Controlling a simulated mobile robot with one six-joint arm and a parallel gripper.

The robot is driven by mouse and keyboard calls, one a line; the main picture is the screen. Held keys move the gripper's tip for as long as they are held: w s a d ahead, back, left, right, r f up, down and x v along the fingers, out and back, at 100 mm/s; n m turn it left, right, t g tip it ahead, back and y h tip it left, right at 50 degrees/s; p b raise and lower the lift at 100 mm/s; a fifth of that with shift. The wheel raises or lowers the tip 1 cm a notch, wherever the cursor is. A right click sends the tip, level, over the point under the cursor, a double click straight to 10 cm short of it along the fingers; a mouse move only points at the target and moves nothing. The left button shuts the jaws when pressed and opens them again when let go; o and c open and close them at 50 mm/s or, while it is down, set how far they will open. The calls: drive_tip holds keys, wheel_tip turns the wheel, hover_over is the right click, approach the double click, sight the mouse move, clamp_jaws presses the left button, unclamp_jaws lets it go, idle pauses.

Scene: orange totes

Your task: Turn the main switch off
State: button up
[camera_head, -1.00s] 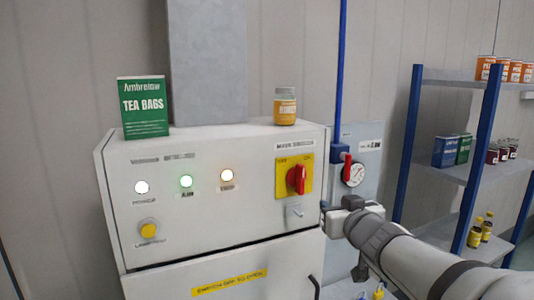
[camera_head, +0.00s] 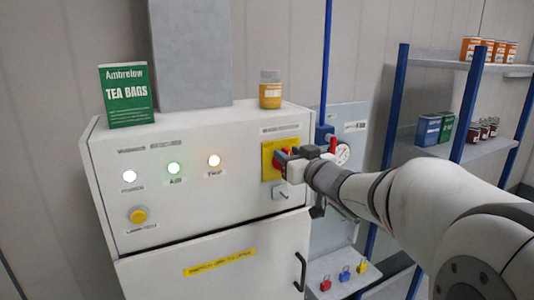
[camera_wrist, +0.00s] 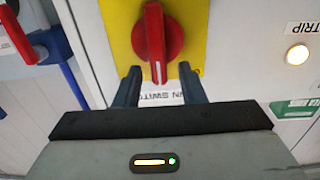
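The main switch is a red rotary handle (camera_head: 281,160) on a yellow plate (camera_head: 267,150), at the right of the white cabinet's front. In the wrist view the red handle (camera_wrist: 154,40) stands upright in the picture, with a white line at its lower end, on the yellow plate (camera_wrist: 118,25). My gripper (camera_wrist: 160,72) is open, its two dark fingers pointing at the switch. The handle's lower end is at the gap between the fingertips, and I cannot tell if they touch it. In the head view my gripper (camera_head: 288,163) hides part of the switch.
The white cabinet (camera_head: 220,220) has lit lamps, a yellow button (camera_head: 138,215) and a hasp (camera_head: 281,192) below the switch. A tea box (camera_head: 126,96) and jar (camera_head: 270,90) stand on top.

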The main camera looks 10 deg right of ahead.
clamp_jaws()
drive_tip(key=shift+a, duration=0.15)
drive_tip(key=n+b, duration=0.4)
drive_tip(key=a+f+n+b, duration=0.1)
drive_tip(key=n+b, duration=0.3)
drive_tip(key=n, duration=0.1)
drive_tip(key=a+f+n+b, duration=0.1)
drive_tip(key=n+b, duration=0.2)
drive_tip(key=n, duration=0.1)
drive_tip(key=shift+s+a+f+n+b, duration=0.2)
drive_tip(key=shift+s+n+b, duration=0.1)
drive_tip(key=shift+s+b, duration=0.1)
drive_tip(key=shift+a+f+n+b, duration=0.1)
drive_tip(key=shift+f+n+b, duration=0.1)
drive_tip(key=shift+n+b, duration=0.75)
drive_tip(key=shift+f+n+b, duration=0.2)
drive_tip(key=shift+n+b, duration=0.3)
drive_tip(key=shift+n, duration=0.75)
